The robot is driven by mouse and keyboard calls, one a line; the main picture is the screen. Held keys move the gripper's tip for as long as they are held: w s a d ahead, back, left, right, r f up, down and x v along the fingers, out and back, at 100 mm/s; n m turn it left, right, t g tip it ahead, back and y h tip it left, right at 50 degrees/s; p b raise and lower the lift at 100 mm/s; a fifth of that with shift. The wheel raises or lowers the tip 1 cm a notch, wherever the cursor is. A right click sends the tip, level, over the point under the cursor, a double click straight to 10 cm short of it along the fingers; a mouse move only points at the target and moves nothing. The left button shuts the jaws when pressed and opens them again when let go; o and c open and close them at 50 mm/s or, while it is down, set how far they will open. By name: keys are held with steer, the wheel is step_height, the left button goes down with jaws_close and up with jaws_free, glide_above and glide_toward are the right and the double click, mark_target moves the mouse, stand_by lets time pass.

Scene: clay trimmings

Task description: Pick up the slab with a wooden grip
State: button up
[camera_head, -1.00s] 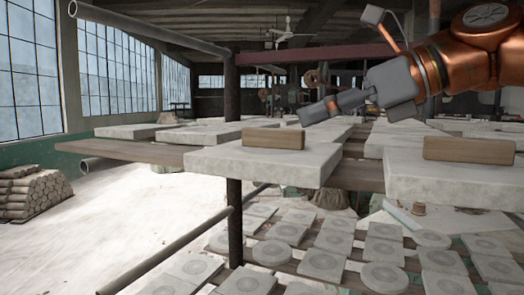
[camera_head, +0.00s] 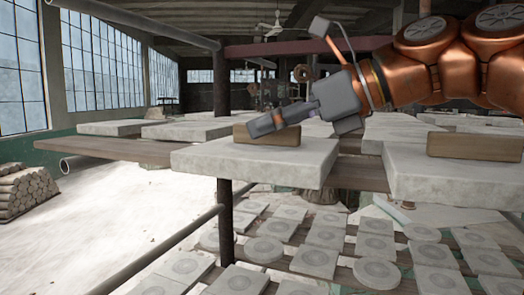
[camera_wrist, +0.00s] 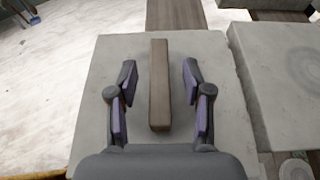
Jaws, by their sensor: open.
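A pale grey slab (camera_head: 200,164) with a wooden grip (camera_head: 237,133) on top lies on a plank shelf in the head view. The wrist view shows the same slab (camera_wrist: 85,126) from above, with its brown grip (camera_wrist: 159,88) standing lengthwise along its middle. My gripper (camera_head: 262,128) is in front of part of the grip in the head view. In the wrist view my gripper (camera_wrist: 158,78) is open, with one finger on each side of the grip and a gap visible on both sides. The gripper's height above the slab is hard to tell.
A second slab (camera_head: 440,180) with its own wooden grip (camera_head: 475,146) lies close on the right, a narrow gap away. More slabs (camera_head: 205,130) lie behind. Below is a lower rack of patterned tiles (camera_head: 318,257). A dark upright post (camera_head: 224,205) stands under the shelf.

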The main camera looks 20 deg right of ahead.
steer(key=shift+w+a+f, duration=0.25)
steer(key=shift+w+a, duration=0.1)
steer(key=shift+a, duration=0.1)
steer(key=shift+d, duration=0.1)
jaws_close()
steer(key=shift+r, duration=0.1)
